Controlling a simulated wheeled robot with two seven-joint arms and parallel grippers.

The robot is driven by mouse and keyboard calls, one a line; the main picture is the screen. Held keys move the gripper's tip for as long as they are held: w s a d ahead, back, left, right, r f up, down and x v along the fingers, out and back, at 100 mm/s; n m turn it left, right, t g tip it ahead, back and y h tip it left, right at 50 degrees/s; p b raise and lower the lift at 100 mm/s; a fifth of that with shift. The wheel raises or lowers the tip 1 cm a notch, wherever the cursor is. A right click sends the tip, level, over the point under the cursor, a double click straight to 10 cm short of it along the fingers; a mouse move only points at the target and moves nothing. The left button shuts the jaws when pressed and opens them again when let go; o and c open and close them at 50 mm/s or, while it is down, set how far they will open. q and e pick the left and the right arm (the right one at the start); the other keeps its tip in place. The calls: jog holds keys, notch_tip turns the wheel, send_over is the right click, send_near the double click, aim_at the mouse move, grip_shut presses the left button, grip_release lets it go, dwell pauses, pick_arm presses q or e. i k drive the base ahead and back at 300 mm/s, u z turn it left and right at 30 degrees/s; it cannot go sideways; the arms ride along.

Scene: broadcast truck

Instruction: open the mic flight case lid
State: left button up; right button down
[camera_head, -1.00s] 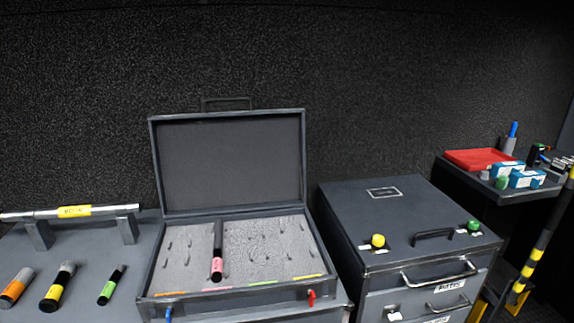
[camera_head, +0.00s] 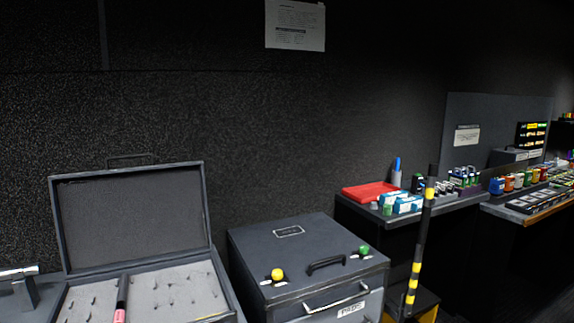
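The mic flight case (camera_head: 136,168) stands at the lower left with its lid (camera_head: 135,215) raised upright behind the base. Its grey foam (camera_head: 165,290) shows, and one black mic with a pink band (camera_head: 121,303) lies in it. The front of the case is cut off by the bottom of the view. Neither of my grippers shows in the head view.
A dark drawer case (camera_head: 300,250) with a yellow knob (camera_head: 277,274), a green knob (camera_head: 364,251) and a handle stands right of it. Farther right are a shelf with a red tray (camera_head: 370,191), a black-and-yellow striped pole (camera_head: 421,240) and a cluttered counter (camera_head: 530,210).

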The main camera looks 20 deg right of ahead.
aim_at(108, 220)
jog(key=z, duration=1.2)
jog(key=i, duration=1.6)
jog(key=u, duration=2.45)
